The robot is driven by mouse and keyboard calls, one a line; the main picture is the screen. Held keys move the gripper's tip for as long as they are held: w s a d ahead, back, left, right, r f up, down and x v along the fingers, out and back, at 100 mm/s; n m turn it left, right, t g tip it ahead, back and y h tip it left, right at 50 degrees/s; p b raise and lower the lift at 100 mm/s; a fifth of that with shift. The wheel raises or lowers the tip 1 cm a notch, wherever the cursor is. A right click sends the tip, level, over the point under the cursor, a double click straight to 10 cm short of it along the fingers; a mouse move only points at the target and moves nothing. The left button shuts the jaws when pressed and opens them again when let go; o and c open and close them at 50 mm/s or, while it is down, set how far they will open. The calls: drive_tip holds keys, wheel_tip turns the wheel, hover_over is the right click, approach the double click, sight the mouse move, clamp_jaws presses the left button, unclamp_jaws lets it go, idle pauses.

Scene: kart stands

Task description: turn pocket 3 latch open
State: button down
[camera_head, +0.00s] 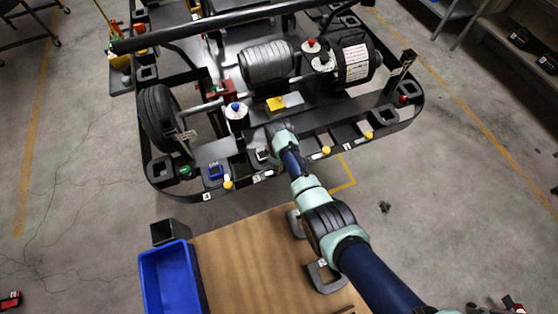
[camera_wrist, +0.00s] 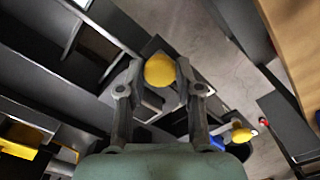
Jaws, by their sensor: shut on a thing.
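My gripper (camera_wrist: 160,80) is shut on a round yellow latch knob (camera_wrist: 159,70), with one finger on each side of it in the wrist view. In the head view my arm reaches down to the front rail by the label 3 (camera_head: 257,177), and my wrist and gripper hide that knob. How far the latch is turned cannot be told. The yellow knob beside label 4 (camera_head: 227,184) stands to the left, and it also shows in the wrist view (camera_wrist: 241,134). Two more yellow knobs (camera_head: 326,151) (camera_head: 368,134) stand to the right on the rail.
A blue square piece (camera_head: 215,171) sits in the pocket by label 4. A white bottle with a blue cap (camera_head: 236,116) and a yellow block (camera_head: 276,104) are behind my gripper. A wooden table (camera_head: 245,255) and a blue bin (camera_head: 170,275) are in front.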

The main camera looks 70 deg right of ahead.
idle(0.4)
drive_tip(key=c, duration=0.8)
unclamp_jaws()
drive_tip(key=shift+o, duration=0.2)
wheel_tip(320, 180, up, 12)
